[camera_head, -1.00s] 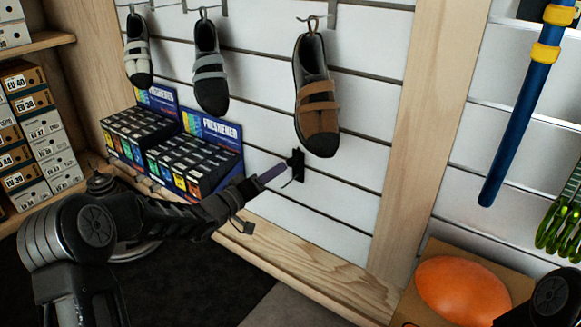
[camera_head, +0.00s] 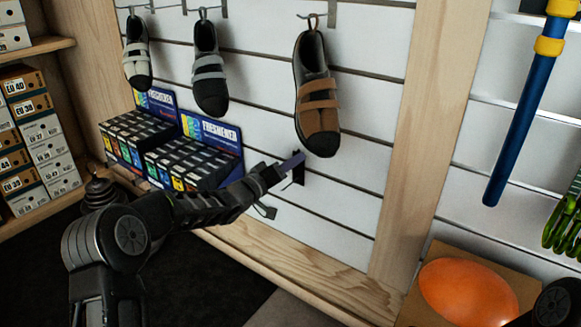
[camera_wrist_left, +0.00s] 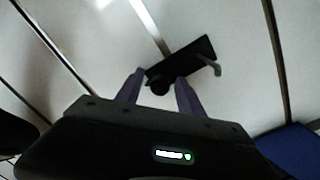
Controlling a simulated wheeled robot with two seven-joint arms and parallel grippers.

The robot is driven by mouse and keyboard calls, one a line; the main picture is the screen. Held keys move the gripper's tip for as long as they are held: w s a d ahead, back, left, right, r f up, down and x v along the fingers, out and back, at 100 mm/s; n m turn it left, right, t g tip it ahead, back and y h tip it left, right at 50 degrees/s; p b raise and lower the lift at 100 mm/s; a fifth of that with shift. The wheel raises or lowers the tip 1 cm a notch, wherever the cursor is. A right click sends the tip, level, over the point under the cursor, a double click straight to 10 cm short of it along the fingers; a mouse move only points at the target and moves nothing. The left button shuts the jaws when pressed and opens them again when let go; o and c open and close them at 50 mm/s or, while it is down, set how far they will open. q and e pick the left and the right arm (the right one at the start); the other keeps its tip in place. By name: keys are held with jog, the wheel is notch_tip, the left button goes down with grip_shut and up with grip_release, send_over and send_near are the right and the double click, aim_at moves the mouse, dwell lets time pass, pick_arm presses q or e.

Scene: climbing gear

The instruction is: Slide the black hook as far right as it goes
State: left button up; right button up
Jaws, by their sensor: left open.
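The black hook (camera_head: 298,176) is on the white slatted wall, below the brown shoe (camera_head: 318,105). In the left wrist view the black hook (camera_wrist_left: 188,58) shows as a tilted dark plate with a round knob and a grey prong at its right end. My left gripper (camera_head: 294,162) reaches it from the left and partly covers it in the head view. In the wrist view the left gripper (camera_wrist_left: 160,80) is open, with the knob between its purple fingertips. I cannot tell whether either finger touches it. My right gripper is out of view.
Freshener boxes (camera_head: 190,160) stand left of the hook, close to my forearm. Two more shoes hang above them. A wooden post (camera_head: 410,165) stands right of the hook, with bare slatted wall between. An orange object (camera_head: 468,292) sits at lower right.

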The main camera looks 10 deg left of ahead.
pick_arm(q)
grip_shut()
dwell(0.5)
dwell(0.9)
